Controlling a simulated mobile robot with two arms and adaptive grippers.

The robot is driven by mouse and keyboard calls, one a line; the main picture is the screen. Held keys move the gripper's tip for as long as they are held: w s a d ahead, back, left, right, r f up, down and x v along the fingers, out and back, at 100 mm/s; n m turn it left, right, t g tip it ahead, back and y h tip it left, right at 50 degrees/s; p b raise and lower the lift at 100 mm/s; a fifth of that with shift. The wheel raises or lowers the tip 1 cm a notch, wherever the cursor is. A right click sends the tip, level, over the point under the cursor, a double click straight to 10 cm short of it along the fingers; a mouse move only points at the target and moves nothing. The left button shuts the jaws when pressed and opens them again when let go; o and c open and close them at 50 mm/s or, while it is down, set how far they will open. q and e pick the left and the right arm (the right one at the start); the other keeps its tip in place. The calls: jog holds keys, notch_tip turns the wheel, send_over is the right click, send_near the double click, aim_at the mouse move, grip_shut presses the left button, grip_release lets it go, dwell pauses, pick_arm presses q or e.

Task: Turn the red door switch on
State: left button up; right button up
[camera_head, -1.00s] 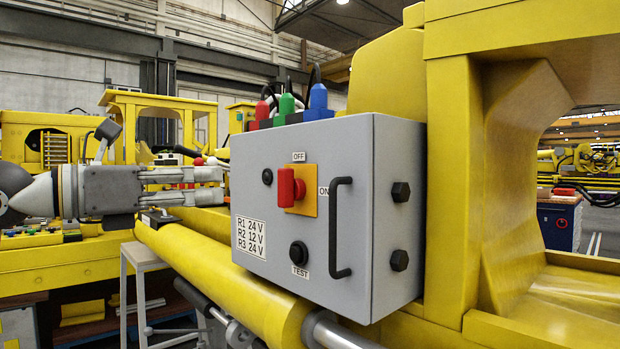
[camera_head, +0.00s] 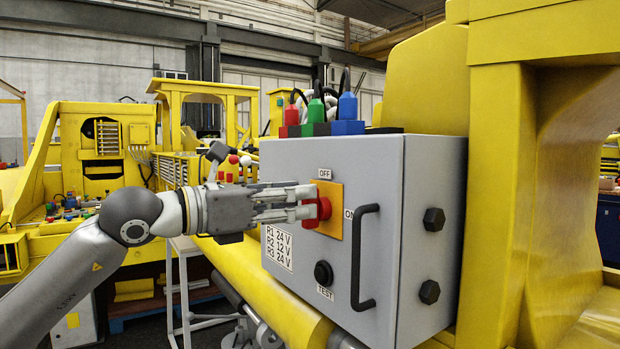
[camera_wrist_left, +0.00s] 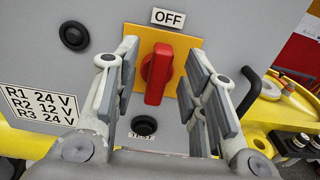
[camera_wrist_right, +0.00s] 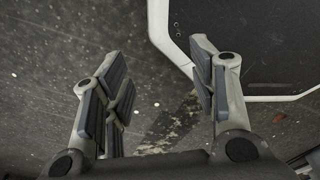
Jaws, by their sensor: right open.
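The red door switch (camera_head: 318,209) sits on a yellow plate (camera_head: 329,221) on the front of a grey box (camera_head: 290,158). In the left wrist view the red switch (camera_wrist_left: 157,74) has its handle near vertical, below the OFF label (camera_wrist_left: 169,17). My left gripper (camera_head: 312,201) is at the switch in the head view. In the left wrist view my left gripper (camera_wrist_left: 165,80) is open, one finger on each side of the switch, with gaps showing between. My right gripper (camera_wrist_right: 163,90) is open and empty over a dark floor; it is not in the head view.
The box carries a black handle (camera_head: 363,258) right of the switch and a black TEST button (camera_head: 323,273) below. Red, green and blue connectors (camera_head: 348,106) stand on top. A yellow beam (camera_head: 300,318) runs beneath. A light-framed panel (camera_wrist_right: 260,50) is near my right gripper.

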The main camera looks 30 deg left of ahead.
aim_at(309, 228)
pick_arm(q)
jog(key=p+x, duration=0.2)
jog(key=x, duration=0.1)
jog(key=shift+w+r+p, duration=0.1)
jog(key=shift+p, duration=0.25)
jog(key=shift+d, duration=0.1)
pick_arm(e)
jog(key=r, duration=0.2)
jog(key=d+r, duration=0.1)
jog(key=shift+w+r, duration=0.25)
jog(key=shift+r, duration=0.15)
pick_arm(q)
jog(key=c, duration=0.6)
